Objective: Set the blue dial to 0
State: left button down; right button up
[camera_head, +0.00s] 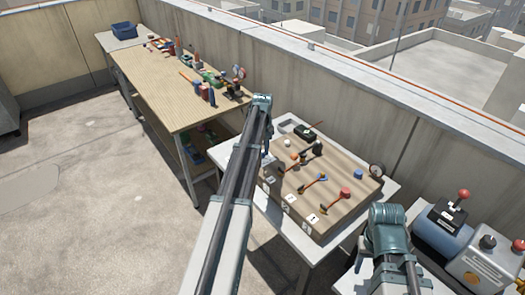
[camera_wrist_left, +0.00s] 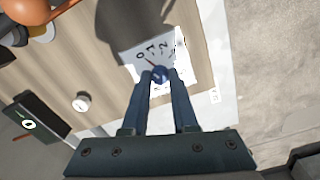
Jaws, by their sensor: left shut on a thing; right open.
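The blue dial (camera_wrist_left: 158,73) shows in the left wrist view, with a short red pointer mark beside a white scale card (camera_wrist_left: 148,50) marked 0, 1, 2. The pointer tip lies near the 0 and 1 marks; I cannot tell exactly where. My left gripper (camera_wrist_left: 159,80) is shut on the blue dial, one finger on each side. In the head view my left gripper (camera_head: 267,158) is at the left edge of the wooden panel (camera_head: 330,205), and my arm hides the dial. My right gripper (camera_head: 388,225) is at the lower right, away from the panel; its fingers are hard to make out.
The panel carries red-handled levers (camera_head: 313,183), a blue knob (camera_head: 358,174), a red knob (camera_head: 345,193) and a gauge (camera_head: 376,169). A workbench (camera_head: 165,85) with tools stands behind left. The rooftop floor at left is clear.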

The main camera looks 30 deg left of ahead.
aim_at(263, 153)
pick_arm(q)
jog(key=shift+n, duration=0.3)
dwell(0.4)
jog(key=c, duration=0.7)
grip_release()
jog(key=shift+r, duration=0.1)
notch_tip(263, 153, up, 14)
jog(key=p, duration=1.3)
jog(key=shift+f+p, duration=0.2)
jog(key=shift+p, duration=0.2)
